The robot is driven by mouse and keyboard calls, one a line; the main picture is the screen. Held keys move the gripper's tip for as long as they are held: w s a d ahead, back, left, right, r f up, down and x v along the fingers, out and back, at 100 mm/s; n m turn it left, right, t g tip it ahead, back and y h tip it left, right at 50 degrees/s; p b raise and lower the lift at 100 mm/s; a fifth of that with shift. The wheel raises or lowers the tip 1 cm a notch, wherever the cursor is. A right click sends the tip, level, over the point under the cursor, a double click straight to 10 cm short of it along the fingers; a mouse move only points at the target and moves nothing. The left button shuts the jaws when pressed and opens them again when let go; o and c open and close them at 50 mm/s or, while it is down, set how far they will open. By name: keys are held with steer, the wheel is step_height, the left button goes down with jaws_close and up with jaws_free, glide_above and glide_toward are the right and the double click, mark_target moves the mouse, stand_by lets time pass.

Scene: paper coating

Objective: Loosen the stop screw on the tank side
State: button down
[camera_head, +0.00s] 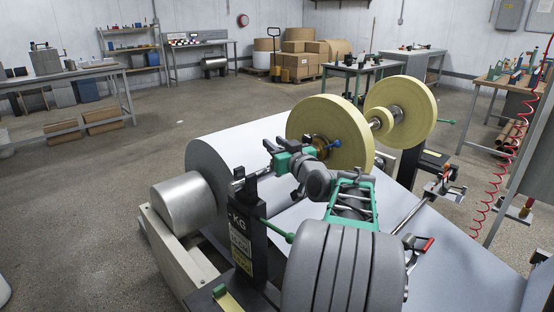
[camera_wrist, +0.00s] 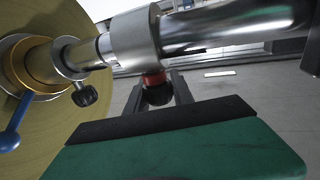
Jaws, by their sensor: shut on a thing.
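The stop screw (camera_wrist: 158,94) is a black knob with a red ring, hanging below a bright metal collar (camera_wrist: 134,40) on the shaft (camera_wrist: 225,28) in the wrist view. My gripper (camera_wrist: 156,88) is shut on this knob, one dark finger on each side, just under the collar. The green gripper body fills the bottom of that view. In the head view my gripper (camera_head: 270,150) is at the shaft, left of the near yellow disc (camera_head: 322,130); the screw is too small to make out there.
A second black knob (camera_wrist: 85,94) is on a smaller collar left of my gripper, near a brass hub (camera_wrist: 32,64) with a blue lever (camera_wrist: 14,128). A black post (camera_head: 240,235) with a green-knobbed handle (camera_head: 290,238) stands close by. A large white roll (camera_head: 235,150) lies behind.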

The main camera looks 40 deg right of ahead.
steer(key=n+y, duration=0.1)
steer(key=n+y+b, duration=0.1)
steer(key=y, duration=0.1)
steer(key=shift+a+f+y, duration=0.15)
steer(key=shift+f+y, duration=0.05)
steer(key=shift+y, duration=0.1)
steer(key=shift+a+r+n+y, duration=0.1)
steer(key=shift+a+n+y, duration=0.1)
steer(key=shift+n+y, duration=0.5)
steer(key=shift+a+r+n+y, duration=0.15)
steer(key=shift+n+y, duration=0.35)
steer(key=shift+y, duration=0.4)
steer(key=shift+a, duration=0.1)
steer(key=c, duration=1.1)
jaws_free()
steer(key=shift+f, duration=0.1)
